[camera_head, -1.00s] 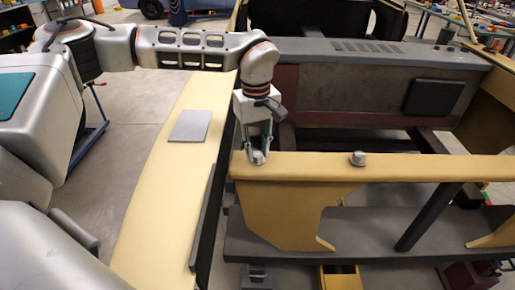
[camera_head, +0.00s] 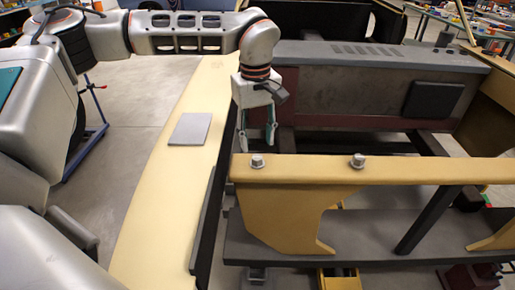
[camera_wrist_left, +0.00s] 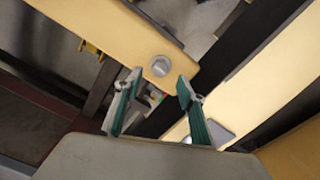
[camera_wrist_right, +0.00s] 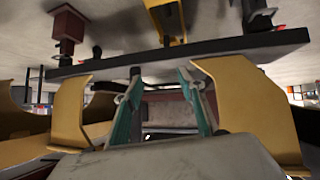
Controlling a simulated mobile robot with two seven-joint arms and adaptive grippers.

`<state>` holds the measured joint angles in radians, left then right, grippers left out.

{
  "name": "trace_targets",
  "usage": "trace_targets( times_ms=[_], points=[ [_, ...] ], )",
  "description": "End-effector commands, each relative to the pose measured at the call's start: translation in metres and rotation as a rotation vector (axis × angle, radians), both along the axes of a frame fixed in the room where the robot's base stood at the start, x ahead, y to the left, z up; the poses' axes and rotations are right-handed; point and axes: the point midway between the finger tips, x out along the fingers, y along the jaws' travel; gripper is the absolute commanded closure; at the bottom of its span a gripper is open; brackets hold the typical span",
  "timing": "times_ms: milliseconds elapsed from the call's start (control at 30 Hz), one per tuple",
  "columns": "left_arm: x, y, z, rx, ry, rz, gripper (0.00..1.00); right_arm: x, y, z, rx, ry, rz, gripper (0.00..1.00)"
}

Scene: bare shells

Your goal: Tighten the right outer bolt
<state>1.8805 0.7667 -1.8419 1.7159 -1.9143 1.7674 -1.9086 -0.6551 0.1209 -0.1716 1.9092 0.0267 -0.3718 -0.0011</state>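Two grey hex-headed bolts stand upright on the tan beam (camera_head: 430,168) in the head view: a left bolt (camera_head: 257,161) near the beam's left end and a second bolt (camera_head: 358,160) farther right. My left gripper (camera_head: 257,138) is just behind the left bolt, apart from it, with its green-padded fingers spread and empty. In the left wrist view one bolt (camera_wrist_left: 160,66) shows just beyond the open left fingertips (camera_wrist_left: 158,86). My right gripper (camera_wrist_right: 158,84) is open and empty in the right wrist view, facing the frame's underside; no bolt shows there.
A long yellow panel (camera_head: 155,220) with a grey pad (camera_head: 190,129) lies left of the beam. A dark shelf (camera_head: 370,230) and a slanted dark strut (camera_head: 428,218) are below it. A dark grey box body (camera_head: 350,85) stands behind the beam. Tan brackets (camera_wrist_right: 72,110) flank my right gripper.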

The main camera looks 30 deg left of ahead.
Motion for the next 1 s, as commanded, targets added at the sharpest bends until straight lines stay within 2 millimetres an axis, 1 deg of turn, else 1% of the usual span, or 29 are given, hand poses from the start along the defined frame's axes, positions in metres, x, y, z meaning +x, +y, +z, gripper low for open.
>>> trace_targets(
  times_ms=[33,200,300,400,567,1000],
  points=[
    [0.001,0.0,0.013,0.0,-0.005,0.0,0.6,0.0,0.0,0.0,0.0,-0.001,0.0,0.6],
    [0.0,0.0,0.045,0.0,-0.004,0.0,0.6,0.0,0.0,0.0,0.001,-0.001,0.0,0.6],
    [0.0,0.001,0.059,0.0,-0.004,0.0,0.6,0.001,0.0,0.0,0.001,-0.001,0.0,0.6],
    [0.0,0.0,0.068,-0.001,-0.002,0.0,0.6,0.001,0.0,0.0,0.001,-0.001,0.0,0.6],
    [-0.001,0.0,0.074,-0.001,-0.001,-0.001,0.6,0.001,0.0,0.0,0.001,-0.002,0.0,0.6],
    [-0.001,0.001,0.074,-0.001,-0.001,-0.001,0.6,0.001,0.0,0.001,0.001,-0.002,0.0,0.6]
  ],
)
